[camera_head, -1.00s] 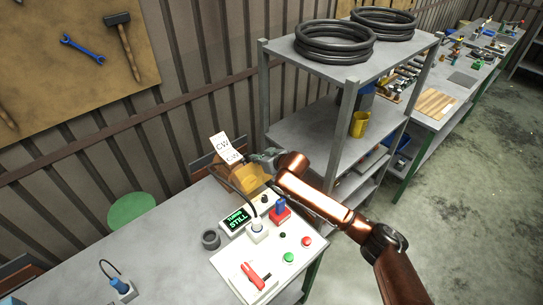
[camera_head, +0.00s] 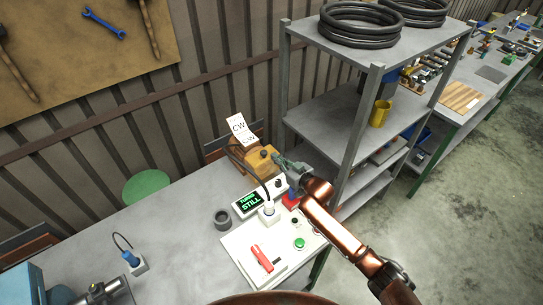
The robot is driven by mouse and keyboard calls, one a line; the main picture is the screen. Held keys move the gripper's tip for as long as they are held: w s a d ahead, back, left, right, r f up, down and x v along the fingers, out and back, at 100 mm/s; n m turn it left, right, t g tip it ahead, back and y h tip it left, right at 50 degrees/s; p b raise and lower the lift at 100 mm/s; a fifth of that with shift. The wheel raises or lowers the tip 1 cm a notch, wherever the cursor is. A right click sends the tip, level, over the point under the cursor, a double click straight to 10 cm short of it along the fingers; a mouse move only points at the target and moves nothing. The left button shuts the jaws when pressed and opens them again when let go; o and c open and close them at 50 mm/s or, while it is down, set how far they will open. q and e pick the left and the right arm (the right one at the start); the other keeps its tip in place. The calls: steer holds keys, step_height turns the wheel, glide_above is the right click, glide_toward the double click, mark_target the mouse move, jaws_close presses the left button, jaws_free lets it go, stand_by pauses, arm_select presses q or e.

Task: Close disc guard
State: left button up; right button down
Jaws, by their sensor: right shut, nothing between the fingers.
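An orange-yellow housing (camera_head: 262,162), which I take to be the disc guard's machine, stands at the back of the bench by the wall, with a dark knob on it. White cards marked CW (camera_head: 239,128) stand at its upper left. My right gripper (camera_head: 278,160) is shut and empty, just right of the housing; whether it touches it I cannot tell. The gripper and its arm hide part of the housing's right side and the red block (camera_head: 291,201). The guard's exact position is too small to tell. My left gripper is not in view.
A display reading STILL (camera_head: 250,202) and a white control panel (camera_head: 268,248) with a red lever and green button lie in front. A grey shelf (camera_head: 345,120) stands at right. The bench's left middle is clear.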

steer(key=shift+s+d+f, duration=0.1)
steer(key=shift+s+f, duration=0.15)
steer(key=shift+f, duration=0.8)
step_height(320, 180, up, 6)
steer(key=r+p, duration=0.1)
steer(key=p, duration=0.4)
steer(key=s+d+f+b, duration=0.2)
steer(key=s+d+f, duration=0.2)
steer(key=s, duration=0.3)
steer(key=shift+s+d+f, duration=0.15)
steer(key=shift+s+d, duration=0.15)
steer(key=shift+d, duration=0.15)
